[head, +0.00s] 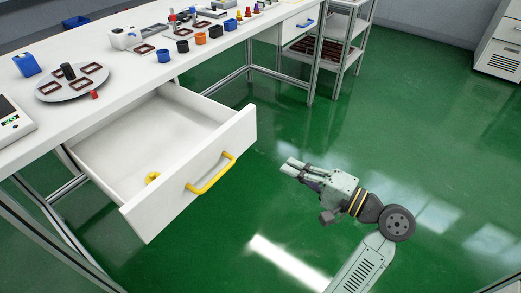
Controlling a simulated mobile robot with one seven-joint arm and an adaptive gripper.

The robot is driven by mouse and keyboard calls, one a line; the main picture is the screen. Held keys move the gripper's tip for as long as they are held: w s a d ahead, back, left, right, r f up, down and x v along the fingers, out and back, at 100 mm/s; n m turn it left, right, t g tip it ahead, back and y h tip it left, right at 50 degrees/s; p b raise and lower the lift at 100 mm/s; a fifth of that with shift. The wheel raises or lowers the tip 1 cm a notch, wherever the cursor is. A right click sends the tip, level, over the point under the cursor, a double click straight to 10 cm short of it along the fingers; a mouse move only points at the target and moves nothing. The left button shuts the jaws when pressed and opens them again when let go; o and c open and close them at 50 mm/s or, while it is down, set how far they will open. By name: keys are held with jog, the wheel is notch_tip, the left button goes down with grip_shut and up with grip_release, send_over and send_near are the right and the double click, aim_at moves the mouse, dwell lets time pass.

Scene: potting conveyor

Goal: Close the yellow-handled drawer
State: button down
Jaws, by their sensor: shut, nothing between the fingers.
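The white drawer (135,205) under the workbench is pulled far out. Its yellow handle (211,174) is on the outside of the front panel. A small yellow curved object (152,178) lies inside the drawer near the front panel. My gripper (287,166) is shut and empty. It is to the right of the drawer front in the picture, pointing toward it, with green floor showing between them. No contact with the drawer or handle shows.
The white bench top (85,105) carries a round plate (75,82) with brown frames, a scale (10,118) and several small cups. A blue-handled drawer (300,25) is shut farther along. A metal shelf cart (340,30) stands beyond. The green floor (430,120) is clear on the right.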

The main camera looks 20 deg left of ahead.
aim_at(237, 141)
jog(key=p+x, duration=0.2)
jog(key=x, duration=1.1)
jog(key=shift+w+a+p, duration=0.1)
jog(key=shift+a+p, duration=0.2)
jog(key=shift+a, duration=0.1)
jog(key=shift+a, duration=0.1)
jog(key=shift+w+a, duration=0.1)
jog(key=shift+a, duration=0.1)
jog(key=x, duration=2.9)
jog(key=shift+f+p, duration=0.1)
jog(key=shift+p, duration=0.3)
